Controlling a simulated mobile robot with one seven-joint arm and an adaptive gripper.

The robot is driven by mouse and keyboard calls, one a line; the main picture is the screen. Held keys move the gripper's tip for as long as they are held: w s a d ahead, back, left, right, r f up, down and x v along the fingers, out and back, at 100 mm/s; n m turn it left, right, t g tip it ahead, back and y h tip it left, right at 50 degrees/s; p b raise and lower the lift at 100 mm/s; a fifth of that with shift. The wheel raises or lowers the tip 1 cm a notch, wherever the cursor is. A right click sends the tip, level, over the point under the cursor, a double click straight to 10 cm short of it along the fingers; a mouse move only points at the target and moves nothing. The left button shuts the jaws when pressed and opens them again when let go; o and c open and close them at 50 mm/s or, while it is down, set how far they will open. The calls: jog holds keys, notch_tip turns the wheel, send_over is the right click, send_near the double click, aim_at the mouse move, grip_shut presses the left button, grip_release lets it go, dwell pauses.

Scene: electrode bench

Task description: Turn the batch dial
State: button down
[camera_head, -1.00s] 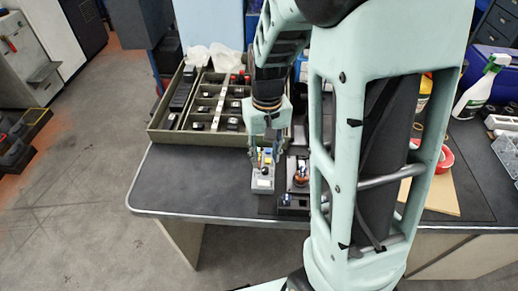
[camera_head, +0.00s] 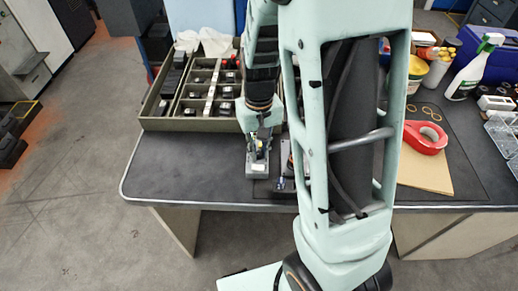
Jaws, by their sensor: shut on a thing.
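A small grey box (camera_head: 257,172) stands on the dark bench top, left of my arm. It has a light label on its front and a little yellow on top. My gripper (camera_head: 260,148) points down at the top of this box, with its fingers closed in on the small part there. I take that part to be the batch dial; it is mostly hidden by the fingers and too small to show which way it points.
A dark unit (camera_head: 283,184) sits just right of the box, partly behind my arm. A divided tray (camera_head: 190,124) with black parts stands behind. The bench's left front is clear.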

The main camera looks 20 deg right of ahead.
jog(key=shift+m, duration=0.3)
jog(key=m+p, duration=0.2)
jog(key=m, duration=0.1)
jog(key=shift+r, duration=0.1)
jog(key=shift+m+p, duration=0.8)
jog(key=shift+m, duration=1.4)
jog(key=shift+w, duration=0.1)
jog(key=c, duration=1.8)
grip_release()
jog(key=shift+c, duration=0.2)
